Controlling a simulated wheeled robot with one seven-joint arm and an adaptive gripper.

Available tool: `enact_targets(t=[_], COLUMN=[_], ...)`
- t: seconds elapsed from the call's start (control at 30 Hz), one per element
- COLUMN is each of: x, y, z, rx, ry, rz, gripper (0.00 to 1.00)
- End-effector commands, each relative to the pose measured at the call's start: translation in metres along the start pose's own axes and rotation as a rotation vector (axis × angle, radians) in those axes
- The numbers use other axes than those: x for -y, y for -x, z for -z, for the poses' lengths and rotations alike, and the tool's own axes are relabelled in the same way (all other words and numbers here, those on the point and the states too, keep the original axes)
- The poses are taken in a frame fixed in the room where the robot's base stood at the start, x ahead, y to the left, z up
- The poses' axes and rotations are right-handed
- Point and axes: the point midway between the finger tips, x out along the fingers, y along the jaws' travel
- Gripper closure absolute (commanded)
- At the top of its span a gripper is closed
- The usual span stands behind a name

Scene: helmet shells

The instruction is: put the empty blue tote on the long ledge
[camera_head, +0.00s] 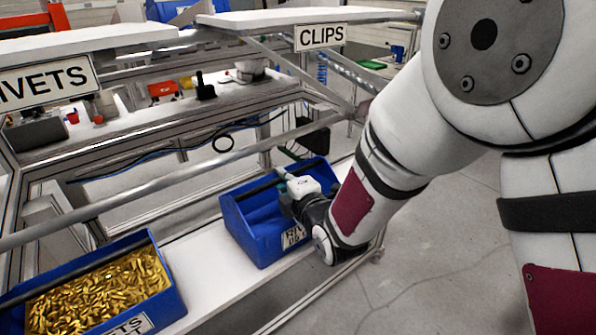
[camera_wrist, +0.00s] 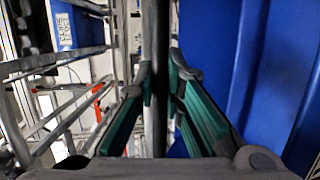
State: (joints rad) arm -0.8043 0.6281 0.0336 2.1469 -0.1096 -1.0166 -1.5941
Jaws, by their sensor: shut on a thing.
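The empty blue tote (camera_head: 262,240) sits on or just over a white lower shelf (camera_head: 215,268) in the middle of the head view. Its visible inside is bare, and its front label is partly hidden by my arm. My gripper (camera_head: 287,183) is at the tote's top, shut on the dark bar across it. In the wrist view, this dark bar stands between the green fingers of my gripper (camera_wrist: 161,80), and the blue tote wall (camera_wrist: 270,60) fills the right side. I cannot tell which surface is the long ledge.
A blue tote full of gold rivets (camera_head: 165,298) stands at lower left on the same shelf. Upper white shelves carry a RIVETS sign (camera_head: 45,83) and a CLIPS sign (camera_head: 320,36). A grey rail (camera_head: 180,178) runs above the lower shelf. Open floor (camera_head: 430,240) lies at right.

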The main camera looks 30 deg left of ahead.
Motion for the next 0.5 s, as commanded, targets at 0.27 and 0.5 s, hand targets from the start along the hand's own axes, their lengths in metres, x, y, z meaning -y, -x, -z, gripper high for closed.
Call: enact_targets(t=[0.27, 0.5], x=[0.0021, 0.0016], y=[-0.0005, -0.0002], z=[-0.0003, -0.0002], rx=[0.0, 0.0], ry=[0.0, 0.0], rz=[0.0, 0.0], gripper=[0.85, 0.7])
